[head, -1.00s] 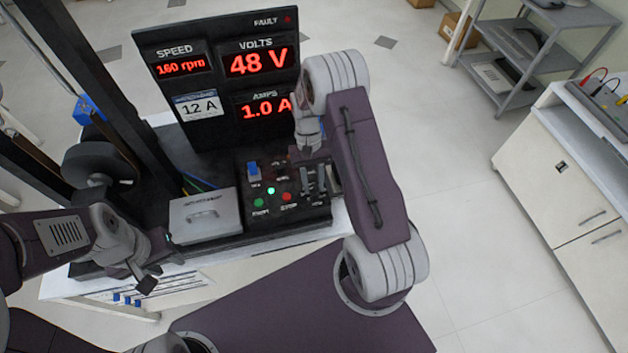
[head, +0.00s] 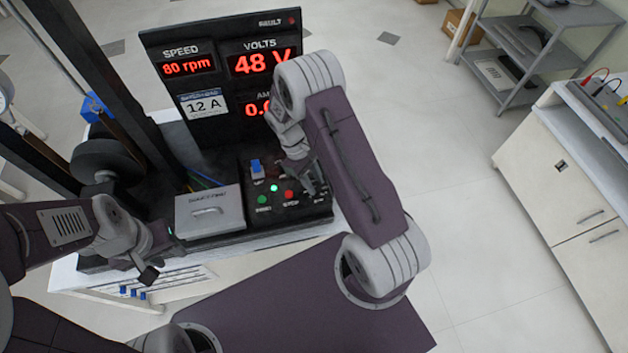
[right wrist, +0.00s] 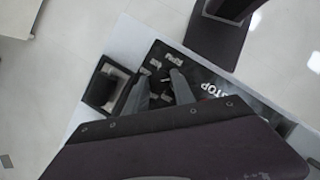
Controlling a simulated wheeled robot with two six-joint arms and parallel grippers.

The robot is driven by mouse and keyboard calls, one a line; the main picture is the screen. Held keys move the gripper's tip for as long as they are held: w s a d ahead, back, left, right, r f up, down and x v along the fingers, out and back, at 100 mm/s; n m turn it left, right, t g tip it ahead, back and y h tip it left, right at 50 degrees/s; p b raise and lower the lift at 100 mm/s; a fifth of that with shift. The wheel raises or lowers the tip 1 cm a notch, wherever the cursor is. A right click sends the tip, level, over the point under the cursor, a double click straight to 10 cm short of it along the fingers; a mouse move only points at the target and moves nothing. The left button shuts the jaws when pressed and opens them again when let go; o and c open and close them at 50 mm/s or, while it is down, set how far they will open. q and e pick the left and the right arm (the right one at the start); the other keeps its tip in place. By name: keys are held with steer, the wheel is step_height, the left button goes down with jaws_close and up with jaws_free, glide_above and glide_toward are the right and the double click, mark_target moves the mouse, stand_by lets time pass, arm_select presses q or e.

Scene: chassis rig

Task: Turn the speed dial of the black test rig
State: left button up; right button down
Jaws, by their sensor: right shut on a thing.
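The black test rig (head: 220,100) stands ahead, its display reading 80 rpm, 48 V and a partly hidden amps value starting with 0. Its control panel (head: 250,212) has a blue-capped switch (head: 257,168), a lit green lamp (head: 274,188), a green button (head: 262,199) and a red stop button (head: 289,195). My right gripper (head: 312,188) is down at the panel's right part. In the right wrist view its fingers (right wrist: 160,92) are shut on a small dark knob, apparently the speed dial, mostly hidden. My left gripper (head: 160,258) hangs open and empty at the bench's front left.
A grey lidded box (head: 209,212) sits left of the panel. Dark posts and a wheel (head: 102,158) stand at the left. A white cabinet (head: 560,170) and grey shelf (head: 530,55) are on the right, with clear floor between.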

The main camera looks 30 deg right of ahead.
steer(key=shift+n, duration=0.3)
stand_by(0.4)
steer(key=c, duration=1.1)
jaws_free()
steer(key=shift+r, duration=0.1)
steer(key=b+v, duration=0.1)
steer(key=v, duration=0.8)
steer(key=shift+r, duration=0.1)
